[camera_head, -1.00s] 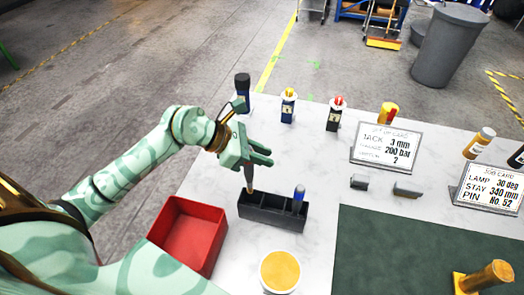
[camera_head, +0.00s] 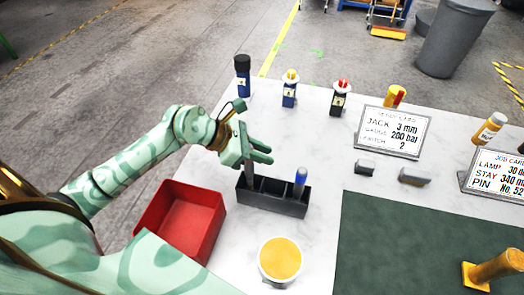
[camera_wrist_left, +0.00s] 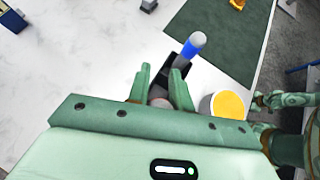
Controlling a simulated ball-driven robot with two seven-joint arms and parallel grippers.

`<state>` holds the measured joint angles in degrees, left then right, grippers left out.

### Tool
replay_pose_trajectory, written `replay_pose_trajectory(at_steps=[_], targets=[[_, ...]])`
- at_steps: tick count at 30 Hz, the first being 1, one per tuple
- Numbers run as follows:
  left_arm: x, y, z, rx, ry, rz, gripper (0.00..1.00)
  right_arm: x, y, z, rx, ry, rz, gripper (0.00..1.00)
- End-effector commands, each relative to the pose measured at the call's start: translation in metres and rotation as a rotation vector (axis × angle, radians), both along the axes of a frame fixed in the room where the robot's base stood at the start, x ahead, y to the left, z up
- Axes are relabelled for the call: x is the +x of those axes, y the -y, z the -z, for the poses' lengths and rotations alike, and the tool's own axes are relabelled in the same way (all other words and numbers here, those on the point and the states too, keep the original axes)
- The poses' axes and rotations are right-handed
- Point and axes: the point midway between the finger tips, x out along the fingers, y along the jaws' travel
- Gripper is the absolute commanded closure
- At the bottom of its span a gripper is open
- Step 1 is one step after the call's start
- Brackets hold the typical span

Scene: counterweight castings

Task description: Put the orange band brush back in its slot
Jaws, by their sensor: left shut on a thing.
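My left gripper (camera_head: 264,153) is shut on a grey-handled brush (camera_head: 249,171) held roughly upright. Its lower end is at the left compartment of the black slotted holder (camera_head: 272,205); I cannot tell how deep it sits. No orange band shows on it; the fingers cover part of it. In the left wrist view, the brush's rounded end (camera_wrist_left: 158,96) shows between the fingers (camera_wrist_left: 160,80). A blue-banded brush (camera_head: 300,179) stands in the holder's right compartment, and also shows in the left wrist view (camera_wrist_left: 192,46).
A red bin (camera_head: 180,222) stands left of the holder, and a tub with a yellow top (camera_head: 280,260) in front. Several bottles, including a dark one (camera_head: 243,76), line the back edge.

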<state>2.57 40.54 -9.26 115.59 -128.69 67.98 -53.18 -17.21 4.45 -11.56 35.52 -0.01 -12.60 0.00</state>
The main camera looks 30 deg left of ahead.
Motion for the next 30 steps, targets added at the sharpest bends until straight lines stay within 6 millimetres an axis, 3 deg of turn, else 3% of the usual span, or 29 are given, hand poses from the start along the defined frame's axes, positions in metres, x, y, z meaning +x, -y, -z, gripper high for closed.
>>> replay_pose_trajectory(at_steps=[30], targets=[[0.000,0.000,0.030,0.001,-0.001,0.000,1.00,-0.003,0.004,0.021,-0.005,-0.008,0.000,0.34]])
